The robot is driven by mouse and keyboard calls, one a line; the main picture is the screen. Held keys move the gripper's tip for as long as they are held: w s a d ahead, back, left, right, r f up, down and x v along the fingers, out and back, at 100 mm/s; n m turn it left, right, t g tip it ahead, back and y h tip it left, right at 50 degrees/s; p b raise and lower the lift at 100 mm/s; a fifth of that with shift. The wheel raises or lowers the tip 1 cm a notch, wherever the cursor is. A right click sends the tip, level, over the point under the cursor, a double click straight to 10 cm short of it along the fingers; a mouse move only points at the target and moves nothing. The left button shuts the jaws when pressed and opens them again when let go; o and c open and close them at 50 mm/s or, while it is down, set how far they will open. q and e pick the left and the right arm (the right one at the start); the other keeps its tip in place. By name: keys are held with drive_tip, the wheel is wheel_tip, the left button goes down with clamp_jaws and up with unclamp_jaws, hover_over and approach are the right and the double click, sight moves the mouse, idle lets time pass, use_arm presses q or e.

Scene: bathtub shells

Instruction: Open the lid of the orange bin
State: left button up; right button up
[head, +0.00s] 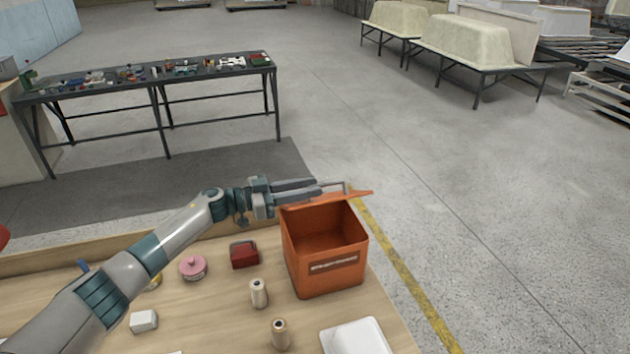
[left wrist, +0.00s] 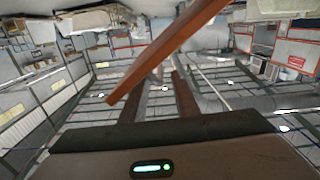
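The orange bin (head: 325,275) stands on the wooden table near its right edge. Its front bears a pale strip, and its inside shows from above. The orange lid (head: 355,194) stands up at the bin's back edge, seen nearly edge-on. My left gripper (head: 345,187) is at the lid's upper side, its arm reaching in from the left. In the left wrist view the lid (left wrist: 168,52) runs slantwise across the fingertips, and the two fingers (left wrist: 158,88) are apart. Whether they touch the lid is hard to tell. My right gripper is not in view.
Left of the bin on the table (head: 215,315) are a dark red box (head: 244,254), a pink round tin (head: 193,267), two spools (head: 259,293) and a white block (head: 144,321). A white tray (head: 355,338) lies in front. Floor is clear beyond the bin.

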use_arm(q)
drive_tip(key=shift+x, duration=1.1)
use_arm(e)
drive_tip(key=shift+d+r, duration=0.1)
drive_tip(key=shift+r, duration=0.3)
use_arm(q)
drive_tip(key=c, duration=0.5)
drive_tip(key=shift+r, duration=0.1)
clamp_jaws()
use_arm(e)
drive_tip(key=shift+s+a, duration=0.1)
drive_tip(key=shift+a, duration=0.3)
